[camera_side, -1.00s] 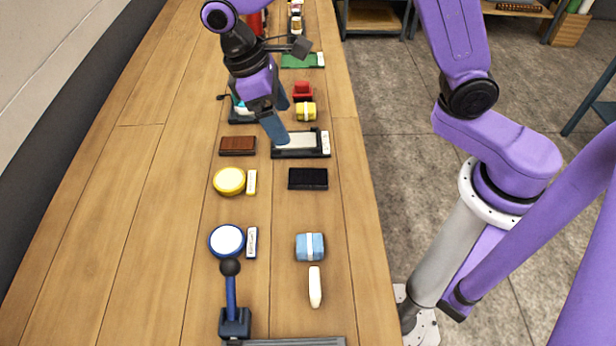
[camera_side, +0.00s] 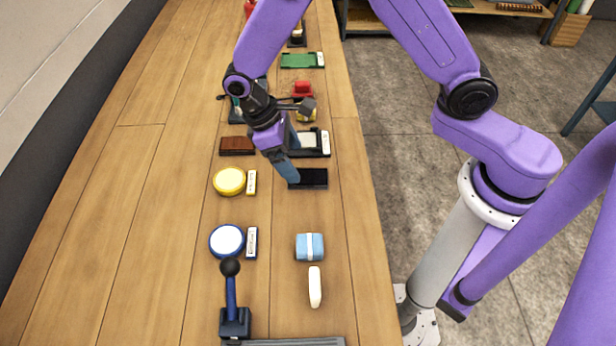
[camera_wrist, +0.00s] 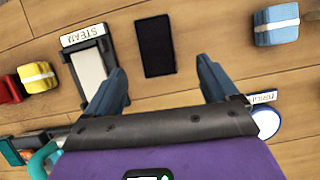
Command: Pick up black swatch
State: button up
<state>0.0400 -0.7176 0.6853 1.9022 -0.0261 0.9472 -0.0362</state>
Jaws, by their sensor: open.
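The black swatch (camera_side: 314,179) is a flat dark rectangle lying on the wooden bench. It also shows in the wrist view (camera_wrist: 156,46), uncovered, beyond and between my fingertips. My gripper (camera_side: 290,176) is at the swatch's left edge in the side view, and its fingers hide part of that edge. In the wrist view my gripper (camera_wrist: 160,75) has its two blue-grey fingers wide apart with nothing between them. I cannot tell the exact height of the fingertips above the bench.
A tray marked STEAM (camera_wrist: 93,65) with a pale pad lies close beside the swatch. A brown block (camera_side: 237,145), a yellow round tub (camera_side: 229,181), a white-topped blue tub (camera_side: 227,240) and a light blue bundle (camera_side: 310,247) stand around. Bare bench lies between the swatch and the bundle.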

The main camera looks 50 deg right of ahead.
aim_at(308, 176)
jog(key=x, duration=0.5)
jog(key=shift+d, duration=0.35)
jog(key=shift+s+d+f, duration=0.15)
jog(key=shift+s+f, duration=0.05)
jog(key=shift+f, duration=0.35)
jog(key=c, duration=1.2)
